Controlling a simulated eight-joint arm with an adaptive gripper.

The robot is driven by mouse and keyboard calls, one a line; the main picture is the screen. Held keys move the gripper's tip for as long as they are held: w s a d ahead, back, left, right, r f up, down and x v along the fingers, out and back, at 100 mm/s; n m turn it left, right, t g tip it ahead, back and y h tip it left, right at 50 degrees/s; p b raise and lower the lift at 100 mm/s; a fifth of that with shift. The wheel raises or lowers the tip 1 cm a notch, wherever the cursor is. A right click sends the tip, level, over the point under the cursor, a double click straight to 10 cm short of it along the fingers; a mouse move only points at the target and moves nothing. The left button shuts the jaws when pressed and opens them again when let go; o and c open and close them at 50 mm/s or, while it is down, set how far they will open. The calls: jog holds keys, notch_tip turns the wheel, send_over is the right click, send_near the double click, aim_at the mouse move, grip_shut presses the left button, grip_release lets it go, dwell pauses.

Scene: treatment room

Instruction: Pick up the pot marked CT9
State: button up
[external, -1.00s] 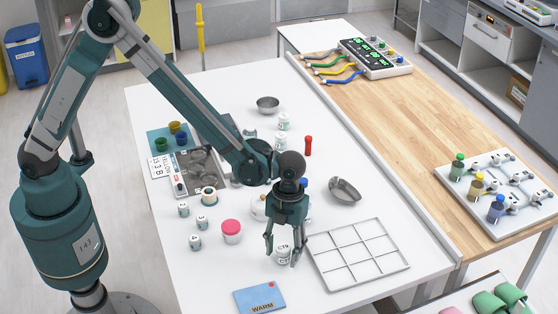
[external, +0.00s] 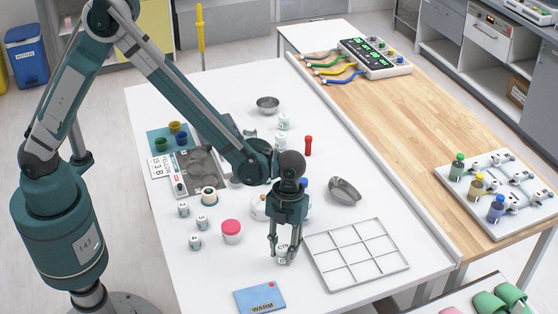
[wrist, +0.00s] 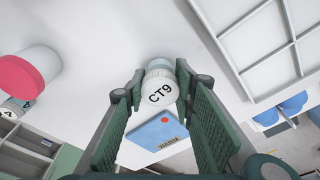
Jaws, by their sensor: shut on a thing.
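The pot marked CT9 (wrist: 160,92) is a small white pot with black letters on its lid; in the wrist view it sits between my fingertips. In the external view the pot (external: 282,249) stands on the white table, left of the wire grid tray, partly hidden by my fingers. My gripper (external: 284,257) points down and is shut on the pot, one finger on each side. In the wrist view my gripper (wrist: 157,88) shows both green fingers against it. I cannot tell any gap between pot and table.
A divided grid tray (external: 318,271) lies close to the right. A pink-lidded jar (external: 231,231) stands to the left, with several small marked pots beyond. A blue WARM card (external: 259,297) lies in front. A metal dish (external: 344,191) is behind the grid.

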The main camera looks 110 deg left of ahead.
aim_at(283, 247)
jog(key=shift+r+p, duration=0.4)
jog(key=shift+r, duration=4.55)
